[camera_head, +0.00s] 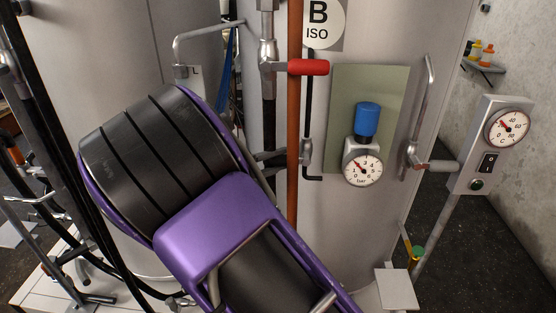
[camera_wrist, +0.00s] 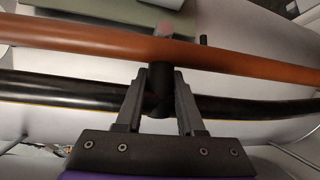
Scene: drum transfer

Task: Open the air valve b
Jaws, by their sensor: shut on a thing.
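The tank B (camera_head: 330,190) stands in the middle of the head view, with a round "B ISO" label. A blue-topped regulator with a bar gauge (camera_head: 362,168) sits on a green plate on it. A valve with a red handle (camera_head: 308,67) is on the pipework left of the plate. My gripper (camera_head: 280,157) is mostly hidden behind my purple arm, close to the orange pipe. In the wrist view my gripper (camera_wrist: 160,98) is shut on a short black cylinder (camera_wrist: 160,84). I cannot tell for sure whether this is the handle of air valve b.
The orange pipe (camera_wrist: 90,40) runs just beyond the fingertips, and a black hose (camera_wrist: 60,85) runs behind the fingers. A control box with a temperature gauge (camera_head: 507,127) stands on a post at right. A long lever handle (camera_head: 428,100) is beside the green plate.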

